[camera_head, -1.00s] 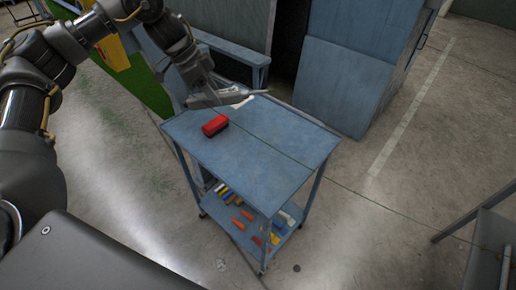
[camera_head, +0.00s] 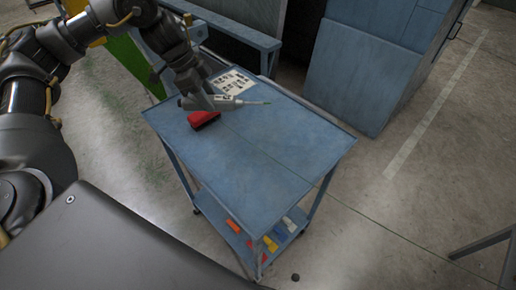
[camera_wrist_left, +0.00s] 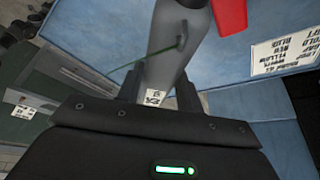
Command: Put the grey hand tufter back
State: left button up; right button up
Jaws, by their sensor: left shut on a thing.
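My left gripper (camera_head: 190,88) is shut on the grey hand tufter (camera_head: 222,103) above the far left part of the blue cart's top. The tufter's thin tip points right in the head view. In the left wrist view, the gripper (camera_wrist_left: 145,92) grips the tufter's grey body (camera_wrist_left: 168,45), which carries a small white label. A red block (camera_head: 203,120) lies on the cart top just below the tufter in the picture, partly hidden by it. It also shows in the wrist view (camera_wrist_left: 230,14). My right gripper is out of view.
A white sheet with black print (camera_head: 234,82) lies at the cart's far edge. Most of the blue cart top (camera_head: 265,150) is clear. Its lower shelf (camera_head: 214,207) holds several orange, yellow, blue and white things. Blue cabinets (camera_head: 365,65) stand behind.

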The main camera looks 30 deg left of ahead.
pick_arm(q)
jog(key=shift+w+f, duration=0.15)
jog(key=shift+d+f, duration=0.1)
jog(key=shift+d, duration=0.15)
jog(key=d+f, duration=0.2)
jog(key=d, duration=0.2)
jog(key=w+d+f, duration=0.1)
jog(key=d+f, duration=0.2)
jog(key=d, duration=0.1)
jog(key=w+d+f, duration=0.1)
jog(key=d+f, duration=0.2)
jog(key=shift+d+p, duration=0.3)
jog(key=shift+d, duration=0.1)
jog(key=shift+w+d+f, duration=0.15)
jog(key=shift+d+f, duration=0.1)
jog(key=shift+f, duration=0.1)
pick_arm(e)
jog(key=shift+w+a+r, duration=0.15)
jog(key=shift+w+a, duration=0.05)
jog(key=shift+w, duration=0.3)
pick_arm(q)
jog(key=shift+d+f+p, duration=0.2)
jog(key=shift+f+p, duration=0.05)
jog(key=shift+f, duration=0.75)
jog(key=shift+d+f+p, duration=0.15)
jog(key=shift+f+p, duration=0.1)
jog(key=shift+f, duration=0.7)
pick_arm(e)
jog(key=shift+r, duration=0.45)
